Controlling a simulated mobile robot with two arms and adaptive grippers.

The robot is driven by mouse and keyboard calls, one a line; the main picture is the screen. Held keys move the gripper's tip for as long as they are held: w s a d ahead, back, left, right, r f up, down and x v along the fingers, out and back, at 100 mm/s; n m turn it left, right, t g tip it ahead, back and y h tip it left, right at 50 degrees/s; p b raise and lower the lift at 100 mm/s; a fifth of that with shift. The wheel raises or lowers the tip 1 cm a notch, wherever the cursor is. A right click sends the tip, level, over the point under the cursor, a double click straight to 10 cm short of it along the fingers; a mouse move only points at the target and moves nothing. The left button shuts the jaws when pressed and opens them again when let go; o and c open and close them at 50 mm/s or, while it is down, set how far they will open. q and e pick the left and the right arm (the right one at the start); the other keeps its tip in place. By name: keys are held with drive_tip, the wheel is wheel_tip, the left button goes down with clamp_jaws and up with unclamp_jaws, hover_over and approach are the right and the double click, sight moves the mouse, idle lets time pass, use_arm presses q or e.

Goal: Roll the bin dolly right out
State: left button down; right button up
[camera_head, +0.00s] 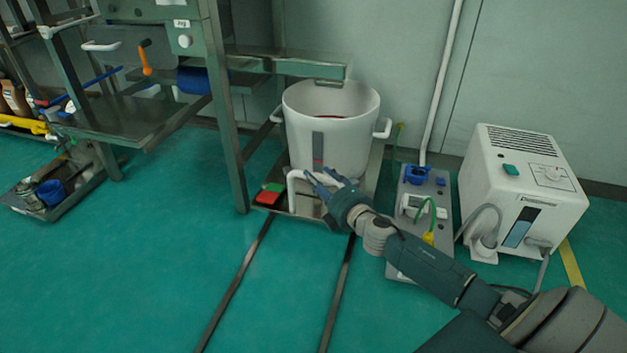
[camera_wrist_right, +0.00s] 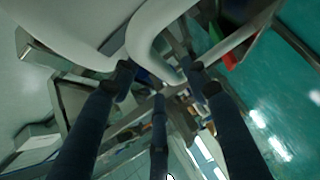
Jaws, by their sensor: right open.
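The white bin (camera_head: 338,140) stands on its low dolly (camera_head: 318,209) beneath the sieve frame's outlet, with something red visible inside. A white bent handle (camera_head: 292,187) rises at the dolly's front. My right gripper (camera_head: 325,179) is open at this handle, in front of the bin. In the right wrist view the handle (camera_wrist_right: 137,42) curves down between the spread fingers of the right gripper (camera_wrist_right: 160,82). I cannot tell whether they touch it. The bin wall (camera_wrist_right: 70,30) fills the upper left there. My left gripper is not in view.
Two floor rails (camera_head: 240,275) run forward from the dolly over clear green floor. A red and green block (camera_head: 269,194) sits at the dolly's front left. The frame post (camera_head: 226,120) stands left. A grey stand (camera_head: 440,190) and white machine (camera_head: 522,190) are right.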

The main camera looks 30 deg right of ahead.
sight(317, 177)
drive_tip(key=shift+w+d+f+b, duration=0.15)
drive_tip(key=shift+w+b, duration=0.15)
drive_tip(key=shift+w, duration=0.6)
drive_tip(key=shift+w+f+b, duration=0.1)
drive_tip(key=shift+w+b, duration=0.15)
drive_tip(key=shift+w, duration=0.65)
drive_tip(key=shift+c, duration=0.3)
clamp_jaws()
